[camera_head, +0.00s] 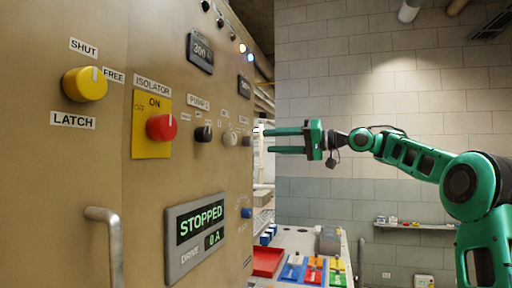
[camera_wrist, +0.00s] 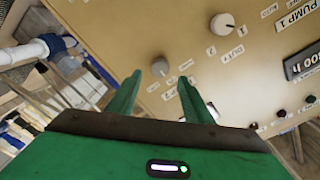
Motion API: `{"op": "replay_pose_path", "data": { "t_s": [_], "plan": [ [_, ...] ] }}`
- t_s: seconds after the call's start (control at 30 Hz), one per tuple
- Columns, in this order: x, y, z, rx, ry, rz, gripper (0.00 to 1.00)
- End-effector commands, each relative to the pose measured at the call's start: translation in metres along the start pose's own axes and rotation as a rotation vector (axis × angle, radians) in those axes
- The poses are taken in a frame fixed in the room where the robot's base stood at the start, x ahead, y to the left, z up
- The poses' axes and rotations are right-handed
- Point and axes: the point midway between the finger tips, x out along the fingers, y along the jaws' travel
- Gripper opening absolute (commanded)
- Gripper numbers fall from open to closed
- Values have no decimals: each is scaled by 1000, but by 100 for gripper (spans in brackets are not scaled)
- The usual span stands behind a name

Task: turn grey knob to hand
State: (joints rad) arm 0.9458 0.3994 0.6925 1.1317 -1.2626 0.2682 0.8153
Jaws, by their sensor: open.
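The grey knob (camera_head: 247,141) sits on the tan panel near its far right edge in the head view. In the wrist view the grey knob (camera_wrist: 160,66) shows just beyond and between my fingertips, with small labels beside it too blurred to read. Its pointer direction is not clear. My gripper (camera_head: 268,141) is open and empty, its fingers pointing left at the knob with a small gap. In the wrist view my gripper (camera_wrist: 160,78) has one finger either side of the line to the knob; I see no contact.
A cream knob (camera_head: 230,138), a black knob (camera_head: 203,133), a red isolator knob (camera_head: 161,127) and a yellow knob (camera_head: 85,84) share the panel. A display (camera_head: 195,235) reads STOPPED. A metal handle (camera_head: 107,240) juts out lower left. A table with coloured trays (camera_head: 268,262) stands beyond.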

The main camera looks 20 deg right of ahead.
Motion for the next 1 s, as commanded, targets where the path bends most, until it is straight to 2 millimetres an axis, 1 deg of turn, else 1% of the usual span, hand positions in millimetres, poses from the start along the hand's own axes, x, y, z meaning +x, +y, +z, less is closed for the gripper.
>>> {"op": "replay_pose_path", "data": {
  "t_s": [0.03, 0.1, 0.2, 0.33, 0.5, 0.77, 0.8, 0.97, 1.0],
  "plan": [
    [11, -1, 1, 0, -3, -3, 46],
    [23, 0, 1, 0, -3, -3, 46],
    [39, 0, 2, 1, -3, -2, 46],
    [54, 0, 1, 0, -2, -1, 46],
    [63, 0, 1, -1, -2, 1, 46],
    [64, 0, 1, -1, -2, 2, 46],
    [64, 0, 1, -1, -2, 2, 44],
    [64, 0, 1, 0, -2, 2, 6],
    [64, 1, 1, 0, -2, 2, 5]
  ]
}}
